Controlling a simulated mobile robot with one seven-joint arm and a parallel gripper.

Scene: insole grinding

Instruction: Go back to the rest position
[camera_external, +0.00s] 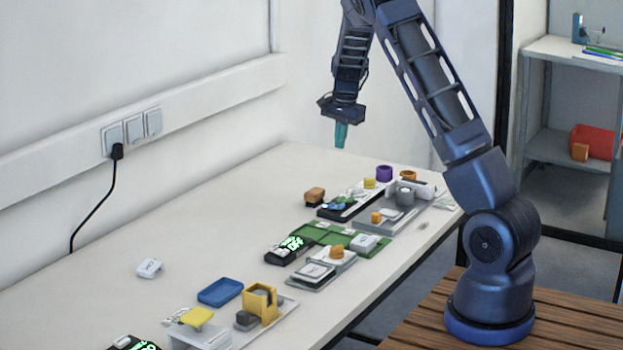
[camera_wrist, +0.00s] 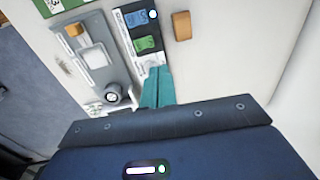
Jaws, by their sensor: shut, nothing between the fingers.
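My gripper (camera_external: 341,135) has teal fingers and hangs pointing down, above the far part of the white table (camera_external: 215,205). Its fingers are closed together with nothing between them. In the wrist view the teal fingers (camera_wrist: 158,88) also show pressed together, over the area of the grey fixture and the black-and-white board. The gripper is clear of the table and touches nothing that I can see.
Below the gripper are an orange-brown block (camera_external: 314,195), a purple cup (camera_external: 384,173) and a grey fixture (camera_external: 388,218). Nearer are a green board (camera_external: 325,234), a blue tray (camera_external: 220,291) and a yellow holder (camera_external: 261,303). The table's left part is mostly bare. A wall runs behind.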

